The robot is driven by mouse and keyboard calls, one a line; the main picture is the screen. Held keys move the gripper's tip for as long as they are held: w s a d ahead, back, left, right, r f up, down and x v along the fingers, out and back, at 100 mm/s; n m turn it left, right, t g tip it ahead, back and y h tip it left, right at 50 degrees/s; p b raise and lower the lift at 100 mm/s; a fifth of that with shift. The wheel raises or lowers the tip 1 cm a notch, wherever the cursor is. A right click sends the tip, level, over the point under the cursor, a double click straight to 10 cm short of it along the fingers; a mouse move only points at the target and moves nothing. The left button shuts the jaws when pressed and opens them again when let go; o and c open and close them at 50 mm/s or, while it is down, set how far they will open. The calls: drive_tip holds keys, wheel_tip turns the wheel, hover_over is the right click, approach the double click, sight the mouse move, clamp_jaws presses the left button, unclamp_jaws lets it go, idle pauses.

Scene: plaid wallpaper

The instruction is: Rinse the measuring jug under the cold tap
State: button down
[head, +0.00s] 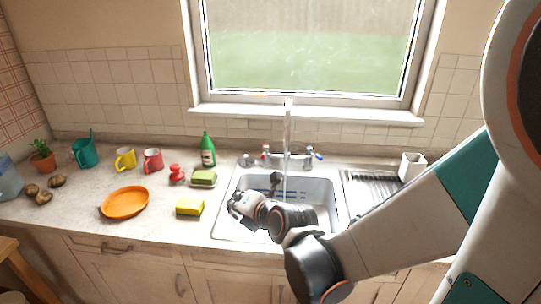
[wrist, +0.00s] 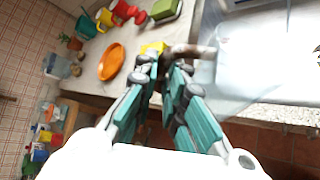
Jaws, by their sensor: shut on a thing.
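My gripper (head: 236,204) is over the left part of the sink (head: 225,228). In the wrist view its fingers (wrist: 165,62) are closed on a brown, handle-like part (wrist: 196,51). A clear, see-through body, which looks like the measuring jug (wrist: 240,70), extends right of it over the sink. In the head view the jug is hard to make out against the sink. The tall tap (head: 288,112) stands behind the sink, with a pale stream, apparently water (head: 284,184), below it. The cold tap has a blue-marked handle (head: 312,155); a red-marked one (head: 265,152) is at left.
A yellow sponge (head: 189,207), an orange plate (head: 125,203), a green block (head: 203,178), a red item (head: 177,173) and a green bottle (head: 208,150) stand left of the sink. Mugs and a plant are farther left. A white cup (head: 412,166) stands by the right drainboard (head: 368,188).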

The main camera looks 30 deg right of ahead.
drive_tip(key=w+d+f+b, duration=0.3)
drive_tip(key=w+d, duration=0.5)
drive_tip(key=d, duration=0.1)
drive_tip(key=w+d+f+b, duration=0.3)
drive_tip(key=w+d, duration=0.5)
drive_tip(key=d, duration=0.2)
drive_tip(key=shift+w+d+f, duration=0.2)
drive_tip(key=shift+w, duration=0.05)
idle(1.0)
drive_tip(key=shift+s+d, duration=0.1)
idle(0.5)
drive_tip(key=shift+s+d, duration=0.25)
drive_tip(key=shift+s, duration=0.05)
drive_tip(key=shift+w+a, duration=0.1)
drive_tip(key=shift+w+a, duration=0.25)
drive_tip(key=shift+w, duration=0.05)
idle(0.5)
drive_tip(key=shift+s+d+b, duration=0.3)
drive_tip(key=shift+s+d, duration=0.05)
drive_tip(key=shift+s, duration=0.05)
drive_tip(key=shift+w+a, duration=0.1)
